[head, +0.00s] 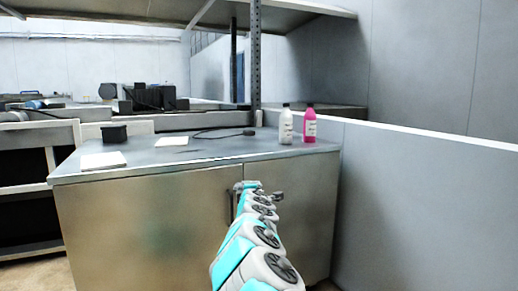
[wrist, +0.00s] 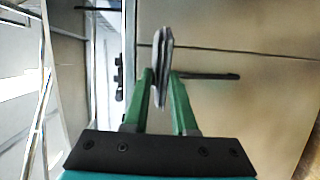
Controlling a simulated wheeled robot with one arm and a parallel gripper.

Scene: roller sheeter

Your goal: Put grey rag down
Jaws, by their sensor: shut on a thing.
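My gripper (wrist: 161,78) has green fingers shut on the grey rag (wrist: 162,50) in the wrist view. The rag is a thin, folded, upright piece that sticks out past the fingertips. In the head view my gripper (head: 262,190) is at the end of my arm, in front of the metal cabinet's doors and below its top edge. The rag cannot be made out clearly there. The cabinet top (head: 215,153) is a grey metal surface.
A white bottle (head: 286,127) and a pink bottle (head: 309,125) stand at the back right of the top. A black box (head: 115,134), white pads (head: 103,161) and a dark cable (head: 222,136) lie left and behind. The front middle is clear. A grey wall (head: 430,200) borders the right.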

